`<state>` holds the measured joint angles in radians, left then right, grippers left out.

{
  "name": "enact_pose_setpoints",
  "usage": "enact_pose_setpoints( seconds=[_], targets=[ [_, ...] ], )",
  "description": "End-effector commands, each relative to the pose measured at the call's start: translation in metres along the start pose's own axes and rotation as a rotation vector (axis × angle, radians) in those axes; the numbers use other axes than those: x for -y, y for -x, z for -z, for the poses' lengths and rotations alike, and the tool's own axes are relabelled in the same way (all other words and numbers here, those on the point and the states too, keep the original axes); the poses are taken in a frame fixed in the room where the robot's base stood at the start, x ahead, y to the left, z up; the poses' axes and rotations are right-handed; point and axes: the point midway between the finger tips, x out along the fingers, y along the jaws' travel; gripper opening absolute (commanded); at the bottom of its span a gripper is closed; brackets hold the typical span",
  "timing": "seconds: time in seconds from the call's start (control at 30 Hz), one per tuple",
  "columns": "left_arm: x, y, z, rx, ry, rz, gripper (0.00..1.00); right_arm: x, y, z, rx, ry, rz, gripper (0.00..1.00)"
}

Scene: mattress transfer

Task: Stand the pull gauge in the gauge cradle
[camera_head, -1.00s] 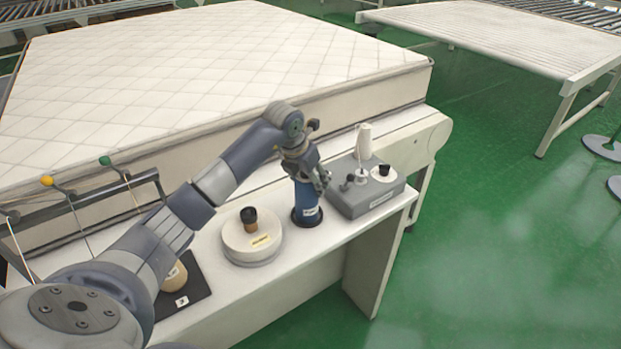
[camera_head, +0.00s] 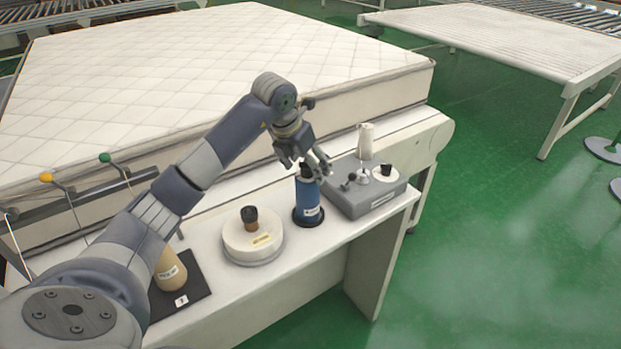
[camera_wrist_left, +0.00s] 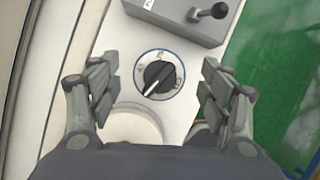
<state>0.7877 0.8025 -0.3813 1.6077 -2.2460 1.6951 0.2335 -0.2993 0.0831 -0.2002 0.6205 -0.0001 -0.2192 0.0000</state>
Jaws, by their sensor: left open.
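The pull gauge, a blue cylinder (camera_head: 308,198) with a pale label and a black top, stands upright in the black ring-shaped gauge cradle (camera_head: 309,221) on the white bench. In the left wrist view the gauge (camera_wrist_left: 158,76) shows from above as a round pale dial with a blue rim and a black knob. My left gripper (camera_head: 306,165) is open and empty just above the gauge. In the wrist view its fingers are spread to either side of the dial, clear of it. The inside of the cradle is hidden by the gauge. My right gripper is not in view.
A grey control box (camera_head: 367,198) with a lever and a white cone stands close right of the gauge. A round cream weight (camera_head: 253,248) stands left. A tan bottle-like object (camera_head: 167,272) stands on a black mat (camera_head: 190,299). A quilted mattress (camera_head: 215,75) lies behind.

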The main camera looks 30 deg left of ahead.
Motion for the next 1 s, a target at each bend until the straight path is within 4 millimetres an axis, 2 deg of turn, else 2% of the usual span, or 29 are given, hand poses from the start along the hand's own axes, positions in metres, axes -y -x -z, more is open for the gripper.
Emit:
enact_pose_setpoints(
  seconds=[0.2,0.33,1.0],
  targets=[
    [0.000,0.040,-0.001,0.003,-0.001,0.000,0.72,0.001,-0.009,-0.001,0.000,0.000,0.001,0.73],
    [0.000,0.052,0.000,0.000,0.000,0.000,0.72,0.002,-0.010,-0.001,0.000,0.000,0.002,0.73],
    [0.000,0.057,0.000,-0.001,0.000,0.001,0.72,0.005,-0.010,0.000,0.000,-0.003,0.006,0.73]
  ],
)
